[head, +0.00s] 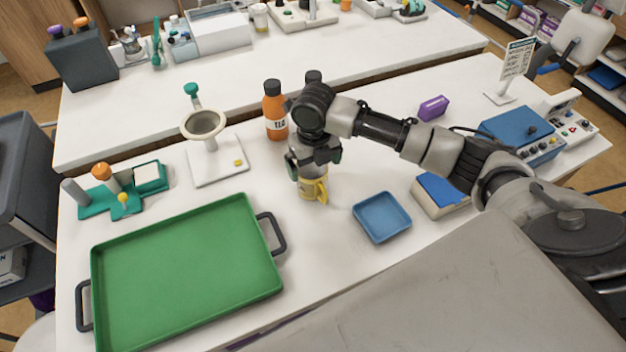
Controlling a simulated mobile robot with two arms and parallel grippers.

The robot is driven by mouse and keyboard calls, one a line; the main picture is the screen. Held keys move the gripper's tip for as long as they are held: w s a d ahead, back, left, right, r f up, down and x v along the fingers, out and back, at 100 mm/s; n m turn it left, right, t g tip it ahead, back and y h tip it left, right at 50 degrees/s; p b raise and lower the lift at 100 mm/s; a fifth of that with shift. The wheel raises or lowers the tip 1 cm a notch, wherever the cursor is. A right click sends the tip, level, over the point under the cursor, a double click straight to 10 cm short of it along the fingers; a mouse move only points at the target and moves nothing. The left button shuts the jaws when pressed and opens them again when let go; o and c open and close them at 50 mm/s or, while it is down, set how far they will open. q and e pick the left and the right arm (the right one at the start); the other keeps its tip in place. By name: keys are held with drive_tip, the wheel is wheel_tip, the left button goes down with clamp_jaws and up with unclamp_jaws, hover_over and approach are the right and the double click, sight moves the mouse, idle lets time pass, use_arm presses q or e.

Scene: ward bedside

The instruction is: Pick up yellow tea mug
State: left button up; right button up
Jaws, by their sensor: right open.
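The yellow tea mug (313,187) stands upright on the white table in the head view, with its handle toward the front right. My right gripper (313,172) comes down over the mug from above. Its jaws are open, with the fingers around the mug's upper part. The mug's rim and far side are hidden by the gripper, and I cannot tell whether the fingers touch it. My left gripper is not in the view.
An orange bottle (274,112) stands just behind the gripper, with another dark-capped item partly hidden. A blue tray (382,217) lies to the right of the mug. A green tray (187,277) fills the front left. A white stand with a bowl (214,158) is at left.

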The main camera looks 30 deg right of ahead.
sight(313, 175)
wheel_tip(313, 175, down, 4)
drive_tip(key=shift+w+f+p, duration=0.1)
drive_tip(key=shift+f+p, duration=0.15)
drive_tip(key=shift+p, duration=0.25)
drive_tip(key=shift+f, duration=0.2)
drive_tip(key=c, duration=0.9)
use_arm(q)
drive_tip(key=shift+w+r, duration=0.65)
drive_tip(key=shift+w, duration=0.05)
use_arm(e)
drive_tip(key=shift+w, duration=0.1)
drive_tip(key=shift+c, duration=0.3)
drive_tip(key=shift+r, duration=0.2)
